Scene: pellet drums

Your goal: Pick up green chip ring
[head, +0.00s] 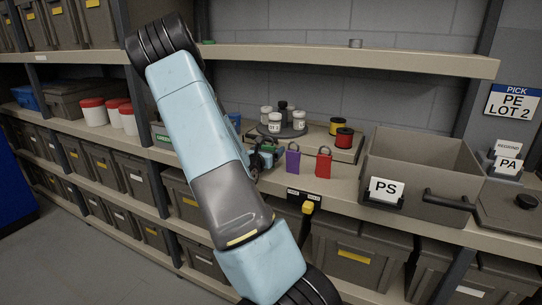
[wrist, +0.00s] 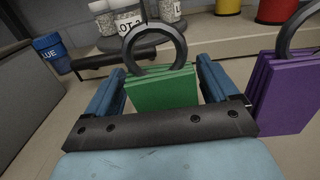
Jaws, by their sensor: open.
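The green chip ring, a stack of green square chips (wrist: 162,90) on a dark ring, stands upright in the wrist view. My gripper (wrist: 160,68) is open, with one blue finger on each side of the green chips. There appears to be a small gap at each side; nothing is clamped. In the head view my gripper (head: 264,158) is at the shelf, left of the purple chip ring, and mostly hides the green chips.
The purple chip ring (head: 292,162) stands just right of my gripper, with the red one (head: 323,165) beyond. A turntable (head: 282,131) with jars and a board with spools (head: 343,136) stand behind. A large grey bin (head: 425,155) is to the right. A blue cup (wrist: 52,55) is at left.

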